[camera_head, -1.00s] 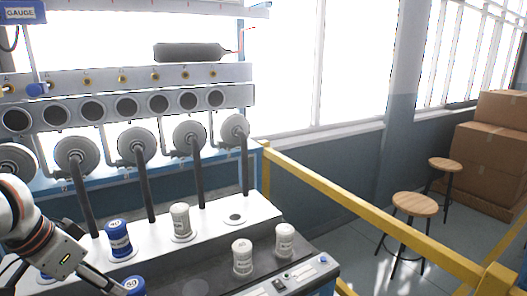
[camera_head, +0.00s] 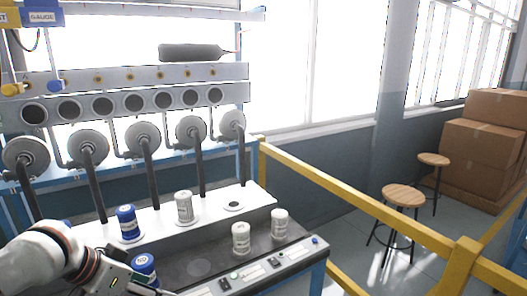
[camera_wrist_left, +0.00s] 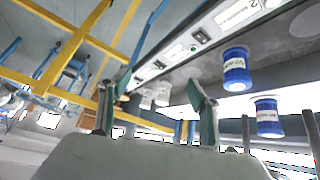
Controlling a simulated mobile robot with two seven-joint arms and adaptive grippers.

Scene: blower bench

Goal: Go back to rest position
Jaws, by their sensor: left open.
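My left gripper (camera_head: 150,288) is low at the front left of the bench in the head view, partly cut off by the bottom edge. Its fingers stand apart with nothing between them in the left wrist view (camera_wrist_left: 155,103). One blue canister (camera_head: 145,266) stands on the dark front surface just behind the gripper; I cannot tell from the head view whether they touch. In the wrist view this canister (camera_wrist_left: 236,68) is clear of the fingers, to their right. Another blue canister (camera_head: 127,222) stands on the white ledge. My right gripper is not in view.
A white canister (camera_head: 184,207) stands on the ledge, beside an empty round seat (camera_head: 233,206). Two more white canisters (camera_head: 240,238) (camera_head: 280,224) stand on the front surface near the control panel (camera_head: 262,270). Grey tubes rise behind. A yellow rail (camera_head: 350,202) bounds the right side.

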